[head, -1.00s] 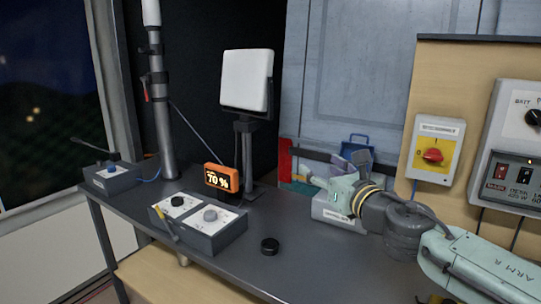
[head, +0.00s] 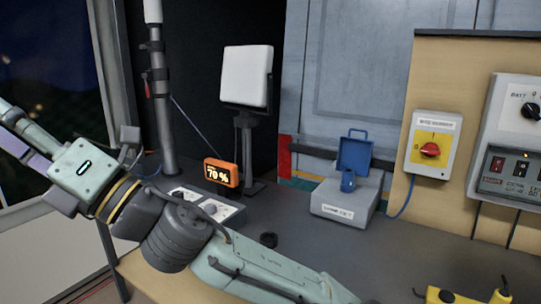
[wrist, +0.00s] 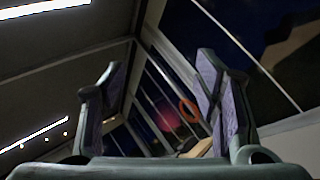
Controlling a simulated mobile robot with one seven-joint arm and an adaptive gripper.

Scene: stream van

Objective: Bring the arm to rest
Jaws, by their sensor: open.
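My gripper (wrist: 160,100) is open in the wrist view, with its two purple-padded fingers wide apart and nothing between them. Beyond the fingers the wrist view shows the van's ceiling, a lit strip and dark windows. In the head view my gripper (head: 18,138) is at the left edge, partly cut off, in front of the dark window. My arm reaches from the bottom middle up to the left, above the bench (head: 300,245), and hides part of the control box with two knobs (head: 222,212).
An orange 70 % display (head: 221,173), a white panel on a stand (head: 246,77) and a pole (head: 160,110) stand behind my arm. A grey box with a blue open-lidded part (head: 345,203) is right. A red rotary switch (head: 430,150) is on the wall.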

